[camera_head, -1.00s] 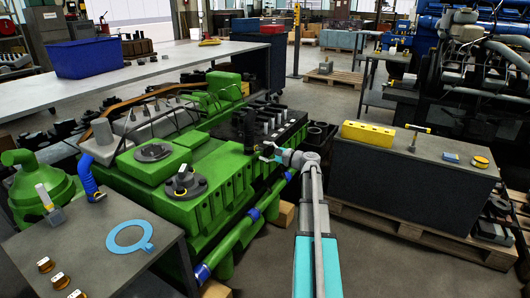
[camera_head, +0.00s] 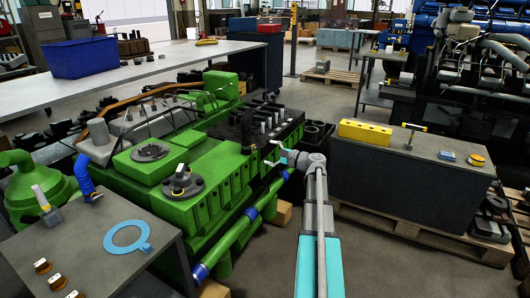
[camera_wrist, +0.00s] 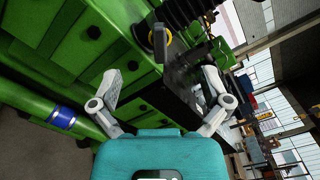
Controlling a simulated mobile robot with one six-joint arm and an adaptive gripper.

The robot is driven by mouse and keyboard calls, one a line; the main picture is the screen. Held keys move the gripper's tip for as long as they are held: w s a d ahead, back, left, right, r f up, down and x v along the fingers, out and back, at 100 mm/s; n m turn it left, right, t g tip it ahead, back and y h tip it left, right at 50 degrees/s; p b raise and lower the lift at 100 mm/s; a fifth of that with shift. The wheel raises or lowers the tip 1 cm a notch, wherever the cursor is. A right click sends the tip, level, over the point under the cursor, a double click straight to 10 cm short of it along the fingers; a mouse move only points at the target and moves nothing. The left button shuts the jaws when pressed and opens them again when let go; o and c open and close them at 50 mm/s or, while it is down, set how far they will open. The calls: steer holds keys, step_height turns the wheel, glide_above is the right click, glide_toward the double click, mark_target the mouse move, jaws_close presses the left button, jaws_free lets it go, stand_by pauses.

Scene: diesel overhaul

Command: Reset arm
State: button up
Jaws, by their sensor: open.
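My gripper (camera_head: 271,153) is at the right side of the green engine (camera_head: 205,180), near its dark top end, with its two fingers spread apart. In the wrist view my gripper (camera_wrist: 162,78) is open and I see nothing between the fingertips. Beyond them a dark part with a yellow end (camera_wrist: 163,42) shows against the green engine side (camera_wrist: 75,50). I cannot tell how far it is from the fingers.
A blue-banded green pipe (camera_head: 231,243) runs along the engine's near side. A dark bench (camera_head: 400,180) with a yellow block (camera_head: 366,132) stands right. A grey table (camera_head: 75,245) with a blue ring gasket (camera_head: 127,236) stands left. Floor between engine and bench is partly clear.

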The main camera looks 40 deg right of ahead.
steer(key=shift+v, duration=0.9)
